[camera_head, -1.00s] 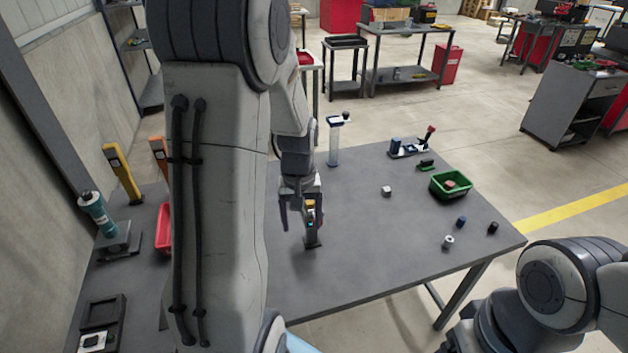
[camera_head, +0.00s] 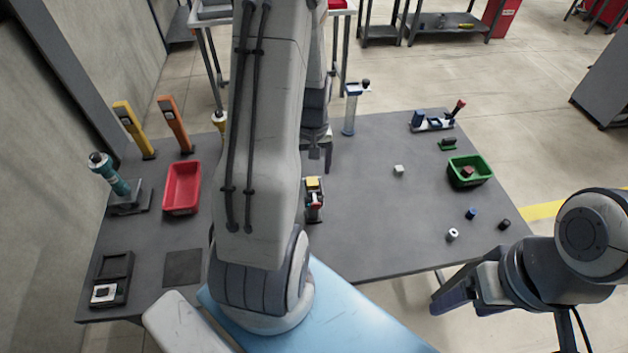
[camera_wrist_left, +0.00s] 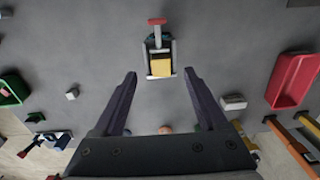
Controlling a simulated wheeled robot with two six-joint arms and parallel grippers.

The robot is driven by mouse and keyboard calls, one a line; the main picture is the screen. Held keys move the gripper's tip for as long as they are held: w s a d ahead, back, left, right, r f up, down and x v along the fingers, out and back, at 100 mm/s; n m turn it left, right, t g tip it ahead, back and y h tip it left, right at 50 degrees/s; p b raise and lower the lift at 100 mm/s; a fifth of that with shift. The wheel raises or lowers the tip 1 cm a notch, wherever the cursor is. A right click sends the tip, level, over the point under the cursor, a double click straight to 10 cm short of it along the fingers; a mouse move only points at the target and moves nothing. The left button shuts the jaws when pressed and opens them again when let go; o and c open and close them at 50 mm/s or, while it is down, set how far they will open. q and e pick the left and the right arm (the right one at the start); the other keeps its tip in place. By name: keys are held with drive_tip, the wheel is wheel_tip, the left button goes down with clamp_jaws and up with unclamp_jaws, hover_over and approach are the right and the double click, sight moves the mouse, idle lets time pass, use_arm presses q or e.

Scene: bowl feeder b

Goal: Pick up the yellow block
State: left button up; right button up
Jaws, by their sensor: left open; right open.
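The yellow block (camera_head: 312,183) sits in a small grey holder with a red part (camera_head: 316,203) on the table's middle. In the left wrist view the block (camera_wrist_left: 160,65) lies between the holder's pale side walls, with the red-topped part (camera_wrist_left: 157,22) beyond it. My left gripper (camera_head: 320,156) is open and empty, just behind the block in the head view. In the wrist view its two dark fingers (camera_wrist_left: 160,78) point toward the block from either side, apart from it. My right gripper (camera_head: 470,303) is open and empty beyond the table's front right edge.
A red tray (camera_head: 182,187) stands left and a green bin (camera_head: 469,171) right on the grey table (camera_head: 370,235). A white block (camera_head: 398,170) and several small cylinders lie on the right. Bare table surrounds the holder.

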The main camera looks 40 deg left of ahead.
sight(313, 184)
use_arm(q)
drive_tip(key=shift+f+p, duration=0.3)
drive_tip(key=shift+f, duration=0.15)
wheel_tip(313, 184, down, 4)
drive_tip(key=shift+s+f+p, duration=0.1)
drive_tip(key=shift+p, duration=0.75)
drive_tip(key=shift+f, duration=0.2)
drive_tip(key=shift+c, duration=0.3)
clamp_jaws()
drive_tip(key=shift+r, duration=0.15)
